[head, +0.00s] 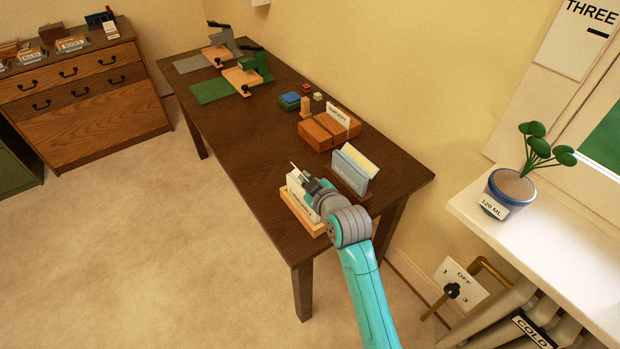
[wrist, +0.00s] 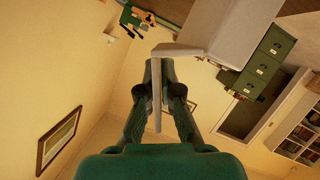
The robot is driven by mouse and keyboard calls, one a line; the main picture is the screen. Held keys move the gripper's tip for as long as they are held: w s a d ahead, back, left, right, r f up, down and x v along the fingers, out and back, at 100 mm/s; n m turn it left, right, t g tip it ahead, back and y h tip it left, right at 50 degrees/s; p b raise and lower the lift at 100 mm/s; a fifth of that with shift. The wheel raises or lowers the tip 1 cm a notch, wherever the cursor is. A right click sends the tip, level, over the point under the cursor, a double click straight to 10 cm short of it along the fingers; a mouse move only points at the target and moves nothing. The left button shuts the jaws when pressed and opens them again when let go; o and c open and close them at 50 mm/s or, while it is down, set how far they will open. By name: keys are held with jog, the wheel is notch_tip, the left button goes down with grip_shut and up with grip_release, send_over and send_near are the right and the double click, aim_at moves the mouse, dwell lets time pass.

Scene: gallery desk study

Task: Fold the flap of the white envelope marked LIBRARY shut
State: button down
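The white envelope marked LIBRARY (head: 297,191) stands upright in a light wooden holder (head: 306,222) at the near end of the dark desk. My gripper (head: 308,183) is at its top edge and hides part of it. In the wrist view, the envelope is the large pale panel (wrist: 238,30) at the top. Its flap (wrist: 157,105) shows as a thin pale strip, standing away from the body. The strip runs between my gripper's fingers (wrist: 158,72), which are close together and appear shut on it; the exact contact is hard to see.
A holder with pale blue and yellow envelopes (head: 355,166) stands just behind. Further back are a wooden box with a NURSERY card (head: 328,131), small blocks, and green (head: 254,66) and grey (head: 224,44) devices. A plant pot (head: 507,192) stands on the right sill. The desk's left strip is clear.

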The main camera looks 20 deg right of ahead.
jog(key=n, duration=0.1)
jog(key=a+n+t+h, duration=0.1)
jog(key=n, duration=0.1)
jog(key=a+n+t+h, duration=0.1)
jog(key=n, duration=0.1)
jog(key=shift+s+a+f, duration=0.15)
jog(key=shift+s+f, duration=0.2)
jog(key=shift+f, duration=0.05)
jog(key=n, duration=0.1)
jog(key=n+t, duration=0.1)
jog(key=n, duration=0.1)
jog(key=a+f+n+t+h, duration=0.1)
jog(key=n, duration=0.1)
jog(key=shift+s+f, duration=0.1)
jog(key=shift+s, duration=0.1)
jog(key=shift+n+t, duration=0.3)
jog(key=c, duration=1.4)
grip_release()
jog(key=shift+f, duration=0.1)
